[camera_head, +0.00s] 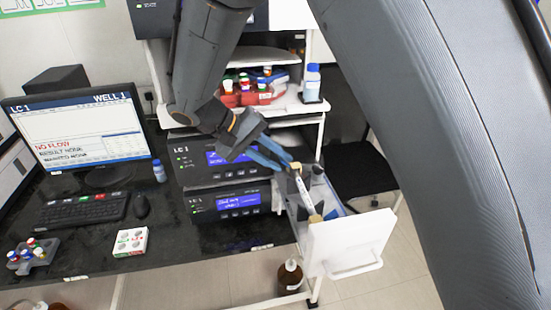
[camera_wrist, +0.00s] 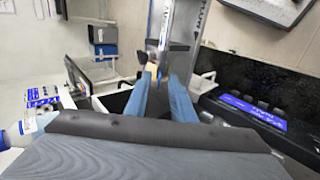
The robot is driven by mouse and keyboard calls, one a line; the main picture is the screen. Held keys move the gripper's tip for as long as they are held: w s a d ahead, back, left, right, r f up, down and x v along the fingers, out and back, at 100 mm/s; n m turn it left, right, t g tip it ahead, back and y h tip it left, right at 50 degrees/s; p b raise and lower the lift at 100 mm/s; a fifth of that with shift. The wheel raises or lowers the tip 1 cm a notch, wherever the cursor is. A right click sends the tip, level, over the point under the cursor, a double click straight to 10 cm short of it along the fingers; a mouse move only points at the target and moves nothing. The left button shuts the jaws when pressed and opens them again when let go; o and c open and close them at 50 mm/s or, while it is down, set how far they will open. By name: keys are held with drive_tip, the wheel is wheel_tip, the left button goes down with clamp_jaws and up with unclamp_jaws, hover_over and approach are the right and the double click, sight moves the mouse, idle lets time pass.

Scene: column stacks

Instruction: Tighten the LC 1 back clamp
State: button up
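The open LC 1 drawer (camera_head: 350,240) with its white front sticks out to the right of the LC 1 modules. A pale column (camera_head: 304,194) lies along it, with a tan fitting at each end, and it also shows in the wrist view (camera_wrist: 160,22). Dark clamp parts (camera_head: 285,186) sit beside the column. The back clamp is partly hidden, and its setting cannot be made out. My gripper (camera_head: 288,165) has its blue fingers spread at the column's back end. In the wrist view, the fingertips (camera_wrist: 160,74) are either side of the tan back fitting (camera_wrist: 152,74); contact cannot be told.
The LC 1 modules (camera_head: 205,160) stand left of the drawer, below a shelf with a red tray of vials (camera_head: 245,98) and a blue-capped bottle (camera_head: 312,84). The monitor (camera_head: 82,132) reads NO FLOW. A brown bottle (camera_head: 290,275) stands on the floor.

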drive_tip(key=shift+r, duration=0.1)
drive_tip(key=b+v, duration=0.2)
drive_tip(key=v, duration=0.5)
drive_tip(key=shift+a+r+b, duration=0.2)
drive_tip(key=shift+a+b, duration=0.1)
drive_tip(key=shift+b, duration=0.05)
drive_tip(key=shift+s, duration=0.1)
